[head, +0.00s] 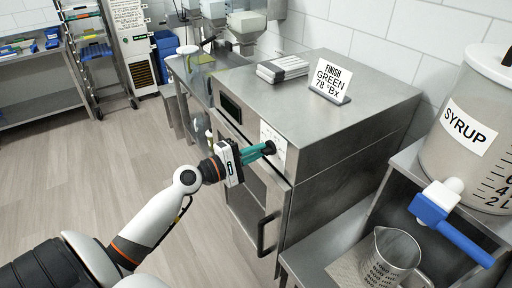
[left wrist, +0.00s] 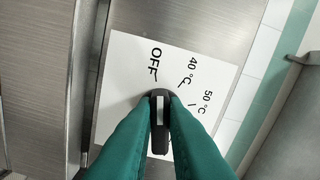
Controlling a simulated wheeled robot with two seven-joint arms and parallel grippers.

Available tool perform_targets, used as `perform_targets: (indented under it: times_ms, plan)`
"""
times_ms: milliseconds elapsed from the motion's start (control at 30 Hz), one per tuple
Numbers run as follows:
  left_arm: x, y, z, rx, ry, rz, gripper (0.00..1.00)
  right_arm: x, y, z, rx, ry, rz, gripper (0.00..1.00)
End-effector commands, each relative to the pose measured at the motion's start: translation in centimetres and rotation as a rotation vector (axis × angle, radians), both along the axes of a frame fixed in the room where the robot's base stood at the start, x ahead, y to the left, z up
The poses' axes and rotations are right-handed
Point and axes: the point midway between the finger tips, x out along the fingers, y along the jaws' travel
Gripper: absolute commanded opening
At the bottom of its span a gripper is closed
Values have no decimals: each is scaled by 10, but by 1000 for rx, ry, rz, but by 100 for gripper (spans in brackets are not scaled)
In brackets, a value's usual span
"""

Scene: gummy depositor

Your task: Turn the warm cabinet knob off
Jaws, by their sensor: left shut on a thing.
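The warm cabinet (head: 345,125) is a steel box with a dark display on its front. Its black knob (head: 270,147) sits on a white dial plate (head: 274,134). My left gripper (head: 264,149) reaches the knob from the front, its teal fingers shut on it. In the left wrist view the knob (left wrist: 160,122) is between the fingertips (left wrist: 160,125). Its white mark points up in the picture, roughly toward the word OFF on the dial plate (left wrist: 125,85). The 40 °C and 50 °C labels lie to the right. The fingers hide the plate's lower part. My right gripper is not in view.
A door handle (head: 265,232) stands out below the knob. A sign (head: 330,80) and a stack of trays (head: 283,68) are on the cabinet top. At right are a syrup tank (head: 470,130) with a blue tap (head: 452,225) and a measuring jug (head: 390,258). The floor at left is clear.

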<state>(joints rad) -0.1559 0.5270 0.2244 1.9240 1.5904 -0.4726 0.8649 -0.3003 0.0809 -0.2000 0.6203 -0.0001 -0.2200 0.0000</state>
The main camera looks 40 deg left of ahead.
Motion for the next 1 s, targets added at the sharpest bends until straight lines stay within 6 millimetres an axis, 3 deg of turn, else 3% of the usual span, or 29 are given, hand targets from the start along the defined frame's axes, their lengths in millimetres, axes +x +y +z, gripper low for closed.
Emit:
perform_targets:
  times_ms: [300, 833, 867, 1000]
  plan:
    - [0, 1, 0, -112, 44, 3, 0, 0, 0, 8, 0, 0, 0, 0]
    - [0, 0, -1, -135, 55, 2, 0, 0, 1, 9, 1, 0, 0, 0]
    - [0, 0, -1, -135, 55, 2, 13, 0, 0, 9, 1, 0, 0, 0]
    - [0, 0, -1, -134, 55, 1, 34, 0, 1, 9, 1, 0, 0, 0]
